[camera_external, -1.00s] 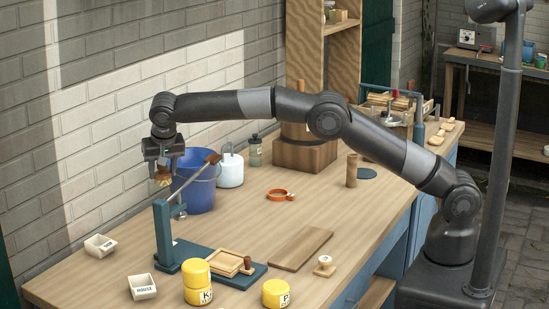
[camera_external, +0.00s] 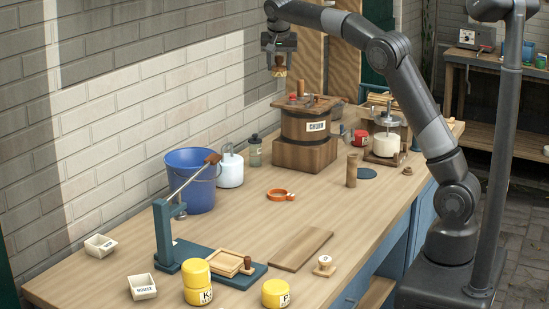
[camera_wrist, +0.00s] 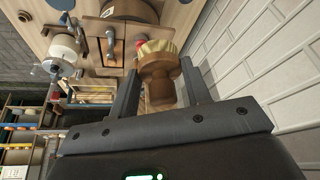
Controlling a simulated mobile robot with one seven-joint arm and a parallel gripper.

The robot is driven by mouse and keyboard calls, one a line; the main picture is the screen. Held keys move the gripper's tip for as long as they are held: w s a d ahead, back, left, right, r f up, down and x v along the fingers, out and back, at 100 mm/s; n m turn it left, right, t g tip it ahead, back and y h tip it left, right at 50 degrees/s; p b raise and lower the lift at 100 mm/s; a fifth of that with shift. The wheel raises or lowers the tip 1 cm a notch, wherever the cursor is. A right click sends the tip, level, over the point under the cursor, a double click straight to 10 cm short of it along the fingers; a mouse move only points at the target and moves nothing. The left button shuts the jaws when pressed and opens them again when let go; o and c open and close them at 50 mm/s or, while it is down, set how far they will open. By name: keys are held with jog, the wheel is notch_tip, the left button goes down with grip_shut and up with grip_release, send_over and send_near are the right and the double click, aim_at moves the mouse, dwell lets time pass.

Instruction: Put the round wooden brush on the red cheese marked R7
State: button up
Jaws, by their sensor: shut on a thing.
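My gripper (camera_external: 280,66) is shut on the round wooden brush (camera_external: 279,72), bristles down, above the churn at the back of the bench. In the wrist view the brush (camera_wrist: 158,82) sits between the two fingers, with its pale bristles away from the palm. A small red round thing (camera_external: 360,137) with a pale mark stands on the bench right of the churn. It may be the red cheese, but its mark is too small to read. Another small red thing (camera_external: 293,96) is on top of the churn, below the brush.
The churn (camera_external: 305,125) stands on a wooden block, near the wall. A blue bucket (camera_external: 190,185), a press (camera_external: 167,235) and yellow cheeses (camera_external: 197,273) are nearer. The bench middle is fairly clear.

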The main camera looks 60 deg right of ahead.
jog(key=shift+m, duration=0.3)
jog(key=s+d+f, duration=0.2)
jog(key=d, duration=0.5)
jog(key=s+d+f, duration=0.2)
jog(key=d, duration=0.5)
jog(key=s+d+f, duration=0.1)
jog(key=d+f, duration=0.2)
jog(key=d, duration=0.4)
jog(key=shift+s, duration=0.4)
jog(key=s+d+f, duration=0.4)
jog(key=d+f, duration=0.2)
jog(key=d, duration=0.3)
jog(key=s+d+f, duration=0.3)
jog(key=d+f, duration=0.3)
jog(key=d, duration=0.2)
send_over(360, 131)
jog(key=a, duration=0.2)
jog(key=f, duration=0.3)
jog(key=s+f, duration=0.1)
jog(key=f, duration=0.1)
jog(key=shift+d, duration=0.2)
jog(key=shift+w+f, duration=0.1)
jog(key=shift+f, duration=2.1)
jog(key=shift+f, duration=0.15)
jog(key=o, duration=1)
